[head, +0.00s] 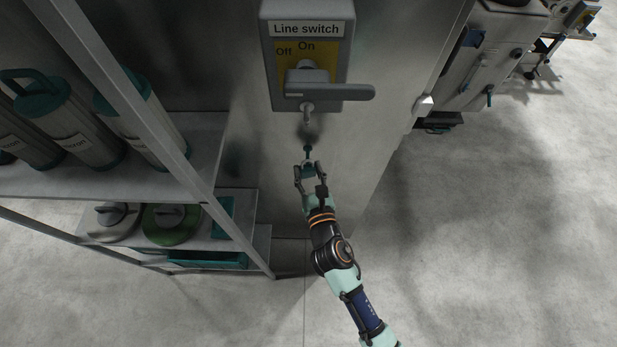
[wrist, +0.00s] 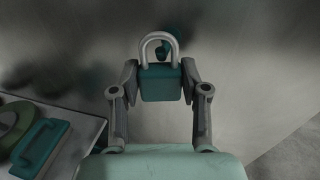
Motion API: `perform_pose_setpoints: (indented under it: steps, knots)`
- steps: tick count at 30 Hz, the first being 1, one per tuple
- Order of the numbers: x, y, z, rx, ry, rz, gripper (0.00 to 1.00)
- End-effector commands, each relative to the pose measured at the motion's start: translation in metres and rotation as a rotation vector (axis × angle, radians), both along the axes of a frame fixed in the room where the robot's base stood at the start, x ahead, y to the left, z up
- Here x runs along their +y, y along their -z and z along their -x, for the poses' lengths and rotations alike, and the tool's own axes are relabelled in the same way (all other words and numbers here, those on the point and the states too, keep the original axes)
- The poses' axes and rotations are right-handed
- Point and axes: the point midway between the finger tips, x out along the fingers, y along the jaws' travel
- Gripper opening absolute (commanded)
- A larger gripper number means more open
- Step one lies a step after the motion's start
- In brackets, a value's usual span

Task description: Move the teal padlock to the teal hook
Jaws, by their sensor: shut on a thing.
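The teal padlock (wrist: 160,83) is upright between the fingers of my gripper (wrist: 158,85) in the wrist view, with its grey shackle upward. My gripper is shut on the sides of its body. The teal hook (wrist: 164,50) shows behind and through the shackle, on the grey metal panel. I cannot tell whether the shackle touches the hook or is around it. In the head view my gripper (head: 309,178) is in front of the panel, below the switch, and the hook (head: 307,149) shows just above the fingertips. The padlock is small and unclear there.
The line switch (head: 307,40) with its grey handle (head: 335,92) is above my gripper. A shelf rack (head: 215,150) stands at the left, holding filter cylinders (head: 65,115) and a green disc (head: 170,225). Open floor (head: 470,250) lies to the right.

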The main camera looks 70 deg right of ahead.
Motion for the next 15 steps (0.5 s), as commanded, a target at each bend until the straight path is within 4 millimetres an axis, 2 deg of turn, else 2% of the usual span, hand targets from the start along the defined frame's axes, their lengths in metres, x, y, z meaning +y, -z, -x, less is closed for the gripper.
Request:
perform_pose_setpoints:
  steps: [8,15]
  knots:
    - [-0.020,0.000,-0.006,-0.001,0.001,0.002,0.07]
    - [-0.028,0.011,-0.009,-0.001,0.000,0.000,0.07]
